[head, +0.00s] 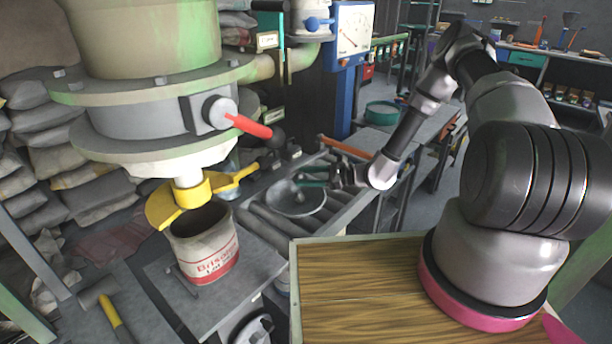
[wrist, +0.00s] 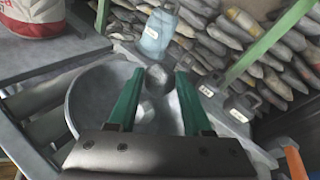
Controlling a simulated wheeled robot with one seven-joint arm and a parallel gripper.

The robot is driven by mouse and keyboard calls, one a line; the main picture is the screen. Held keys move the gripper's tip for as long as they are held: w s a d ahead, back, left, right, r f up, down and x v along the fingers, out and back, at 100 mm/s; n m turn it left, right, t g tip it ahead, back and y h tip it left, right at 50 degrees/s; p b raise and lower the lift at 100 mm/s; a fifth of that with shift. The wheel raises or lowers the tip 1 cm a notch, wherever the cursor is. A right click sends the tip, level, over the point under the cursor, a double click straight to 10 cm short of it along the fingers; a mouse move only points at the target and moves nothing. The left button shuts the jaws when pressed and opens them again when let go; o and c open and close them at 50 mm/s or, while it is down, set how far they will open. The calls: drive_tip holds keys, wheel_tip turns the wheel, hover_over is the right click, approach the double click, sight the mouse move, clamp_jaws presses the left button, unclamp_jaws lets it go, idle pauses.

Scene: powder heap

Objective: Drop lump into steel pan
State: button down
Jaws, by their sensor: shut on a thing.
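The steel pan (head: 296,205) is a shallow grey dish on the roller conveyor in the head view. It also fills the left and middle of the wrist view (wrist: 88,92). My gripper (head: 309,182) is over the pan, its green fingers pointing left in the head view. In the wrist view my gripper (wrist: 156,88) is shut on a rounded grey lump (wrist: 158,80) at its fingertips. The lump appears over the pan's inside, near its far rim. How high it is above the pan I cannot tell. Part of the pan is hidden behind my gripper.
A Brisant bucket (head: 204,248) stands left of the pan under the hopper's yellow valve plate (head: 165,207). Stacked sacks (head: 62,140) stand at the left. An orange-handled tool (head: 343,147) lies behind the pan.

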drive_tip(key=shift+c, duration=1.2)
unclamp_jaws()
drive_tip(key=v, duration=1.1)
